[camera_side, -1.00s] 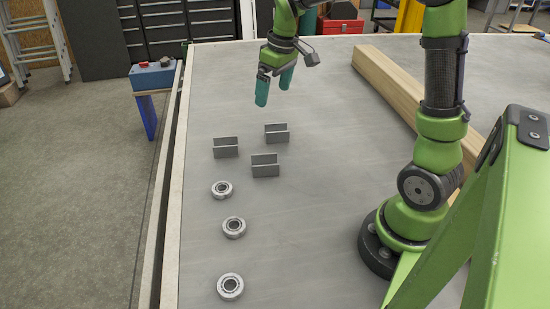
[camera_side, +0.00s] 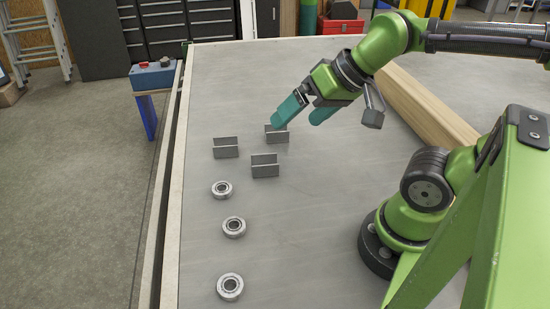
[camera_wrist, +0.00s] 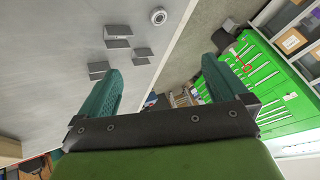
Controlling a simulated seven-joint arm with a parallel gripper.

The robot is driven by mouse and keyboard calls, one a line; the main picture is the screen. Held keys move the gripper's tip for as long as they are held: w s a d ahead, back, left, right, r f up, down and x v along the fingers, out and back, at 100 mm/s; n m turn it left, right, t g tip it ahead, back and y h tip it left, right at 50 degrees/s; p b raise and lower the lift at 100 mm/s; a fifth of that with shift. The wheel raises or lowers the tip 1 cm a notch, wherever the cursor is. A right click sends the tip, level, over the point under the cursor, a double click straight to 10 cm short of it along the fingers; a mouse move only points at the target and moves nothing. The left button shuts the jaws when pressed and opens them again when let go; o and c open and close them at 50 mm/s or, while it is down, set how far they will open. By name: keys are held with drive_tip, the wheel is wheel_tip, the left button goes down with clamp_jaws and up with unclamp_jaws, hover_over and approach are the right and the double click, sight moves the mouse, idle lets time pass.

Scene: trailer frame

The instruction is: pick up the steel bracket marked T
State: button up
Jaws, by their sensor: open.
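Three grey steel brackets stand on the table: one at left (camera_side: 225,148), one at the back right (camera_side: 277,138), and one in front (camera_side: 265,167). I cannot read a letter T on any of them. My gripper (camera_side: 298,120) has teal fingers spread apart with nothing between them. It tilts down to the left, and one fingertip overlaps the back right bracket in the side view; I cannot tell whether they touch. In the wrist view my gripper (camera_wrist: 160,68) is open, with brackets (camera_wrist: 118,36) beyond and left of its fingers.
Three round bearings (camera_side: 234,228) lie in a row in front of the brackets. A wooden beam (camera_side: 425,105) lies to the right, behind my arm. A blue box with a red button (camera_side: 152,75) stands off the table's left edge.

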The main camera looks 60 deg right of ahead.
drive_tip(key=c, duration=0.3)
drive_tip(key=n+g+h, duration=0.2)
drive_tip(key=n+g, duration=0.5)
drive_tip(key=n, duration=0.5)
hover_over(265, 161)
drive_tip(key=s+a, duration=0.1)
drive_tip(key=s, duration=0.1)
wheel_tip(265, 161, down, 8)
wheel_tip(265, 161, down, 10)
drive_tip(key=shift+w+a+f, duration=0.1)
drive_tip(key=shift+w+a, duration=0.05)
drive_tip(key=shift+w+a+f, duration=0.1)
drive_tip(key=shift+w+f, duration=0.05)
drive_tip(key=shift+f, duration=1.25)
drive_tip(key=shift+w+a+f, duration=0.1)
drive_tip(key=shift+f, duration=1.3)
